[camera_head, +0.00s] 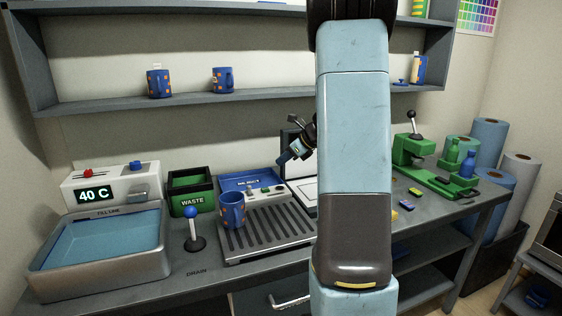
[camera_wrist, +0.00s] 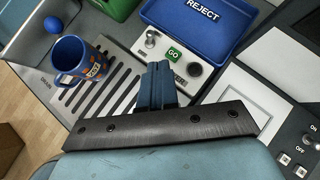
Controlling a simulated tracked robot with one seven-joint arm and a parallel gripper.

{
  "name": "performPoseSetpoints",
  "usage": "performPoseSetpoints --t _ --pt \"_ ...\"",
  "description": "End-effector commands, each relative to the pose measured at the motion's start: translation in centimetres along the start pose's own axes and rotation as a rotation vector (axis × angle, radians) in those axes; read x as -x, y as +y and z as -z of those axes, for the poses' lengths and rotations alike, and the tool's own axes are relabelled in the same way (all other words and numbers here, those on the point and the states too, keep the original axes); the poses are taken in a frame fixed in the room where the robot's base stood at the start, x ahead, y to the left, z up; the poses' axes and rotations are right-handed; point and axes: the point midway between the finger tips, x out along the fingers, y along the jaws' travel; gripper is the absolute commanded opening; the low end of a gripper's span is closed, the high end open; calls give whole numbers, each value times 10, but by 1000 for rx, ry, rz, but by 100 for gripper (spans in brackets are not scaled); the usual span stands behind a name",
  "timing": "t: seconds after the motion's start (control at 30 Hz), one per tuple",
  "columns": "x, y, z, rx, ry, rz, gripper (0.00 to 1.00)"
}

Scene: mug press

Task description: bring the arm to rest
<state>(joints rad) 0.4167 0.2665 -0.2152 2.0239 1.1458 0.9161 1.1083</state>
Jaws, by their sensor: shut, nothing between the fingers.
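My arm (camera_head: 353,130) rises through the middle of the head view and hides part of the bench behind it. My gripper (camera_head: 291,157) shows left of the arm, above the back of the bench, and is shut and empty. In the wrist view its fingers (camera_wrist: 160,84) are together over the edge of the drain grate, near the green GO button (camera_wrist: 174,54). A blue mug with orange patches (camera_head: 232,210) stands upright on the drain grate (camera_head: 268,236), apart from the gripper; it also shows in the wrist view (camera_wrist: 78,58).
A blue REJECT tray (camera_head: 250,182) and a green WASTE bin (camera_head: 191,192) stand behind the grate. A water bath (camera_head: 100,248) and a blue-knobbed lever (camera_head: 193,230) are at left. A green press (camera_head: 425,155) stands at right. Two mugs (camera_head: 159,83) sit on the shelf above.

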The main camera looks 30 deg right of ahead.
Motion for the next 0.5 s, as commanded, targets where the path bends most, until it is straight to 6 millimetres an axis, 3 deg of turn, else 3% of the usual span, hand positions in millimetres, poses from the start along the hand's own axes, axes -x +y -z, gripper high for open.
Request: performPoseSetpoints --t 0.3,0.37,0.5 --pt "1 5 -3 21 3 -5 0" --pt "4 13 -8 60 8 -13 0" --pt "15 50 -26 237 32 -49 0"
